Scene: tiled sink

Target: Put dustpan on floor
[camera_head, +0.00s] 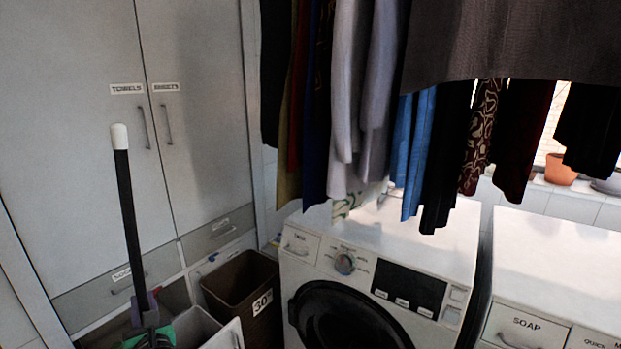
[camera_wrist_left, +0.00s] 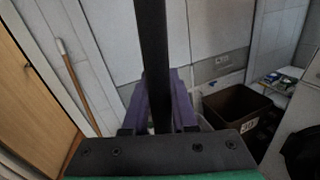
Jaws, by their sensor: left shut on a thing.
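The dustpan's long black handle (camera_head: 128,210) stands nearly upright at the left of the head view, with a white tip at the top. My left gripper (camera_head: 150,312), with purple fingers, is shut around the lower visible part of this handle. In the left wrist view the black handle (camera_wrist_left: 152,60) runs up between the purple fingers (camera_wrist_left: 160,108). The dustpan's pan and the floor under it cannot be made out. My right gripper is in neither view.
A brown bin (camera_head: 240,290) marked 30 stands beside a washing machine (camera_head: 370,270). Grey cabinets (camera_head: 80,170) rise behind the handle. Clothes (camera_head: 360,90) hang above the machines. A wooden stick (camera_wrist_left: 77,85) leans at the left in the wrist view.

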